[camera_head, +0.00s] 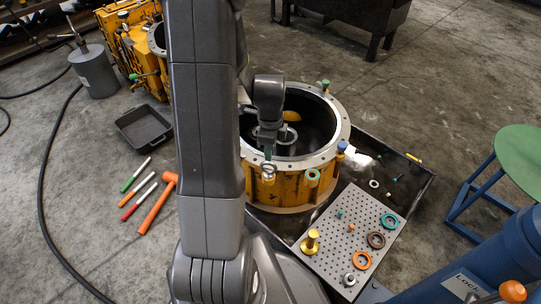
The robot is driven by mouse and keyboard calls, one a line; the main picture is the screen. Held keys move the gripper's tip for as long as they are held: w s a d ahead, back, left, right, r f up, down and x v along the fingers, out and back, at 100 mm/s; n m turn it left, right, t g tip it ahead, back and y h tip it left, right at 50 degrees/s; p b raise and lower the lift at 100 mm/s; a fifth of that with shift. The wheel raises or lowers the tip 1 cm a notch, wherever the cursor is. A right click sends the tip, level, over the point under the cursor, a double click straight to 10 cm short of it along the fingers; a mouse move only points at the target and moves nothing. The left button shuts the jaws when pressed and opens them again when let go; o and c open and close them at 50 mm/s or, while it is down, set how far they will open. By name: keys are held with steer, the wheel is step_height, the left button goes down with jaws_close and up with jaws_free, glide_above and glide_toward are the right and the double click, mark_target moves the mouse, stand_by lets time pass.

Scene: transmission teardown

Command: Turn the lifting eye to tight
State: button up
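The yellow transmission housing (290,190) stands in a dark tray, with its grey flanged rim facing up. A small silver ring, which looks like the lifting eye (268,171), is at the near left edge of the rim. My gripper (267,152) points down from my dark wrist and is right above this ring. The fingers are small and dark here, so I cannot tell whether they touch the ring or how far apart they are. My large grey arm hides the left side of the housing.
A perforated plate (345,222) with coloured rings and a brass piece (311,241) lies in the tray (412,185). Coloured knobs stand around the rim. An orange hammer (158,203), markers and a black pan (143,129) lie on the floor. A green stool (520,155) stands right.

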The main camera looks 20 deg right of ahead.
step_height(320, 180, up, 5)
steer(key=p, duration=0.1)
glide_above(271, 173)
steer(key=shift+w+d+f, duration=0.1)
steer(key=shift+w+f, duration=0.05)
steer(key=shift+w, duration=0.25)
step_height(271, 173, down, 14)
steer(key=b, duration=0.4)
steer(key=shift+b, duration=0.3)
